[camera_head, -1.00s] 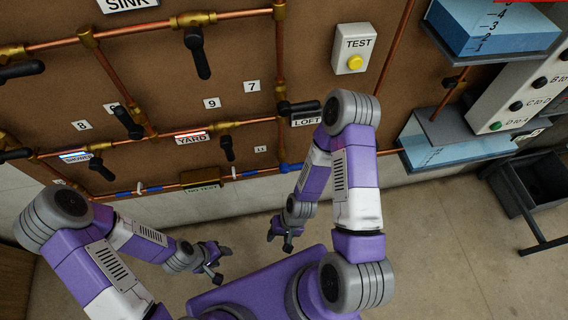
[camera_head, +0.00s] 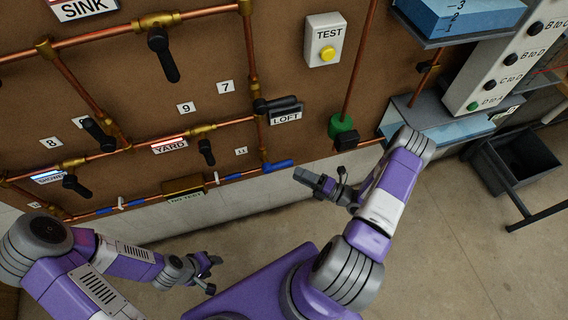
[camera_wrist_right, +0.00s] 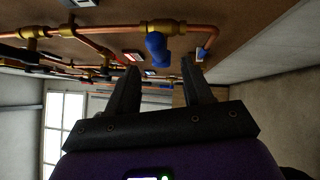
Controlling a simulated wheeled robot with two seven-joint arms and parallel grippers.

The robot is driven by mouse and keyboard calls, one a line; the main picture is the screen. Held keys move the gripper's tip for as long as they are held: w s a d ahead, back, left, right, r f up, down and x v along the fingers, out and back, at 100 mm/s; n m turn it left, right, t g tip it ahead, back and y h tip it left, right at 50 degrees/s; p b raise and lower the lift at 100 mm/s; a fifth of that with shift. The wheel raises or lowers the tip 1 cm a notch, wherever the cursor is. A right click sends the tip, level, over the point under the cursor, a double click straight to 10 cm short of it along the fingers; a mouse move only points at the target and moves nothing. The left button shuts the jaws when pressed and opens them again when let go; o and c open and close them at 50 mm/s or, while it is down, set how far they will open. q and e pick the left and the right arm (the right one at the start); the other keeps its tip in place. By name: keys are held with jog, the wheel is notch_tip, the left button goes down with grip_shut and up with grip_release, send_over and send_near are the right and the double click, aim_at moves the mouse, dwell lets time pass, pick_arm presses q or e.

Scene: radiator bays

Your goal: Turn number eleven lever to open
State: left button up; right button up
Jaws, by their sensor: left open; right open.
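A small label (camera_head: 241,151) that seems to read 11 is on the brown board, low in the head view. A blue lever (camera_head: 277,166) lies just right and below it at the pipe corner, pointing right. In the right wrist view a blue lever (camera_wrist_right: 156,46) hangs from a brass valve, beyond and between the fingertips, not touched as far as I can tell. My right gripper (camera_head: 321,175) is open and empty, right of the blue lever in the head view; it also shows in the wrist view (camera_wrist_right: 160,70). My left gripper (camera_head: 212,274) is open and empty, low and away from the board.
A green fitting (camera_head: 341,126) with a black part is right of the board's corner. A dark bin (camera_head: 515,160) stands right. The floor between is clear.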

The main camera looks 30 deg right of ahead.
aim_at(284, 164)
jog(key=shift+m+t, duration=0.3)
jog(key=x, duration=0.3)
jog(key=b+x, duration=0.1)
jog(key=x, duration=0.3)
jog(key=shift+w+d, duration=0.3)
grip_shut()
